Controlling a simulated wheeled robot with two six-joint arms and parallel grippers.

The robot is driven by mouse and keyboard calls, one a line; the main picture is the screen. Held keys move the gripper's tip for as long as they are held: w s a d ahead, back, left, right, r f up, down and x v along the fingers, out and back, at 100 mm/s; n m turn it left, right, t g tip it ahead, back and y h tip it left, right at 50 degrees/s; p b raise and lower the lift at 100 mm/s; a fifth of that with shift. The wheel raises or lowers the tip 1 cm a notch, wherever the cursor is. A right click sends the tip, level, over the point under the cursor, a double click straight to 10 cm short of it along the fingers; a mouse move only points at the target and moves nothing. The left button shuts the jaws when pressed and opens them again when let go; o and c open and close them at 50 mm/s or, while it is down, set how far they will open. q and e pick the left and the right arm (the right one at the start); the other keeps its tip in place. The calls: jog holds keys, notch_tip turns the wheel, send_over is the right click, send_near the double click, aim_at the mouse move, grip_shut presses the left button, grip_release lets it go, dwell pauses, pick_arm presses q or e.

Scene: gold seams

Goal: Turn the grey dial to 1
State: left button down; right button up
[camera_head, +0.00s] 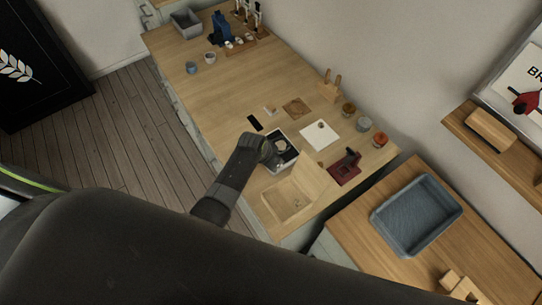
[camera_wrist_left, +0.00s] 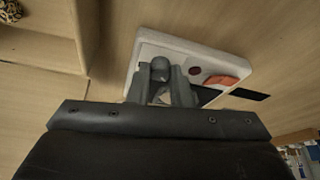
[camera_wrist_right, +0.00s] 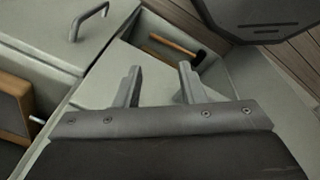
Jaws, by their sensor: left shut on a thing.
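The grey dial (camera_wrist_left: 160,69) sits on a white box-shaped device (camera_wrist_left: 150,46) in the left wrist view. My left gripper (camera_wrist_left: 162,72) is shut on the dial, with a finger on each side of it. The device face also has a dark red round button (camera_wrist_left: 194,71) and an orange half-disc (camera_wrist_left: 221,81). No numbers by the dial can be read. In the head view the device (camera_head: 291,157) is partly hidden by my left gripper (camera_head: 268,151). My right gripper (camera_wrist_right: 159,68) is open and empty in the right wrist view.
An open drawer with a hammer (camera_wrist_right: 172,42) is below my right gripper.

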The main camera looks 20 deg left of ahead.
pick_arm(q)
jog(key=shift+d+n+y, duration=0.1)
jog(key=shift+n+y, duration=0.2)
jog(key=shift+n, duration=0.6)
jog(key=c, duration=1.6)
grip_release()
jog(key=shift+r, duration=0.1)
jog(key=shift+v, duration=0.9)
jog(key=v, duration=1)
jog(key=b+v, duration=0.1)
jog(key=v, duration=0.4)
jog(key=shift+s+r, duration=0.15)
jog(key=shift+s, duration=0.25)
